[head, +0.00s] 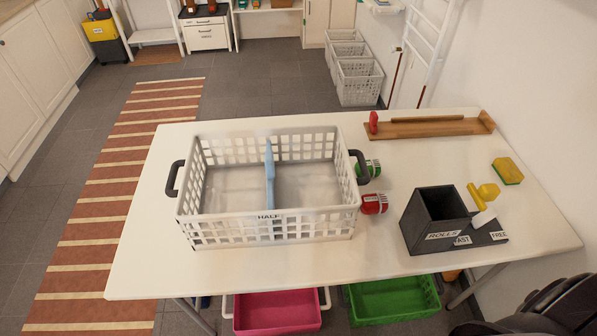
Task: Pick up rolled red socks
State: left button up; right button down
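The rolled red socks (373,204) lie on the white table just right of the white basket, in front of a green roll (373,169). They look like a short red roll with a pale patch on the end. The white basket (270,228) has a blue divider (269,172) and dark handles, and its visible floor looks empty. My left gripper is not in view. A dark part of my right arm shows in the bottom right corner, but no gripper fingers can be seen there.
A dark open box (432,225) labelled "ROLLS" stands right of the red socks, with yellow pieces beside it. A wooden rack (430,127) and a yellow-green sponge (507,171) lie farther back and right. Pink (277,312) and green (392,300) bins sit below the table.

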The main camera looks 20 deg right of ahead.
aim_at(374, 203)
jog(key=z, duration=1.2)
